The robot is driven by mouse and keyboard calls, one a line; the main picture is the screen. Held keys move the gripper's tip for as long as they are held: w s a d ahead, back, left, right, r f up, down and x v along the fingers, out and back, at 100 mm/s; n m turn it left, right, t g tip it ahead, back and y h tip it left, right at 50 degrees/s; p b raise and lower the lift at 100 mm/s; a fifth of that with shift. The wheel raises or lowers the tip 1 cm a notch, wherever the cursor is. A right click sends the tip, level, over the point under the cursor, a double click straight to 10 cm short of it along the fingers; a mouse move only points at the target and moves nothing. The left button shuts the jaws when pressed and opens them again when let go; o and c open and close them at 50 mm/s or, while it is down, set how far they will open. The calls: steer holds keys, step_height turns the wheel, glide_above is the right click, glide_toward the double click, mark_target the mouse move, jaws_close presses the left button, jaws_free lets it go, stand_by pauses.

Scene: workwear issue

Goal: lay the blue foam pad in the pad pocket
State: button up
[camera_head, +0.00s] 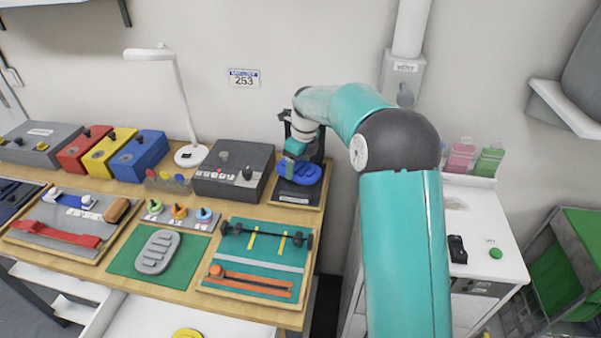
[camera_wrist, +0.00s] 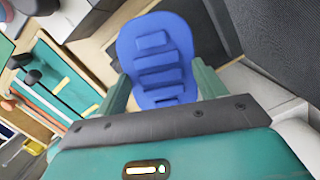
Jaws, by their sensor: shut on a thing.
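The blue foam pad (camera_head: 309,176) is an oval, shoe-sole-like piece with raised bars across it. In the head view it is at the table's back right corner. My gripper (camera_head: 291,166) is shut on it. In the wrist view the pad (camera_wrist: 157,52) sits between the two green fingers of my gripper (camera_wrist: 164,86), its rounded far end sticking out. Below the pad in the head view is a dark, wood-rimmed tray (camera_head: 294,203) with a white label, likely the pad pocket. The pad hides much of it, and I cannot tell whether they touch.
A dark grey control box (camera_head: 232,171) stands close left of the tray. A teal board (camera_head: 250,248) with a black bar and orange strap lies in front. A grey ridged pad (camera_head: 157,252) lies on a green mat. A white cabinet (camera_head: 485,225) stands to the right, past a gap.

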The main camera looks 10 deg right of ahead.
mark_target(301, 163)
steer(key=shift+w+d+f, duration=0.25)
steer(key=shift+w+f, duration=0.2)
steer(key=shift+f, duration=0.15)
steer(key=shift+w+d+f, duration=0.25)
steer(key=shift+w+f, duration=0.2)
steer(key=shift+f, duration=0.1)
steer(key=shift+w+f, duration=0.1)
steer(key=shift+f, duration=1.5)
steer(key=shift+f, duration=0.1)
steer(key=o, duration=1)
steer(key=shift+c, duration=0.2)
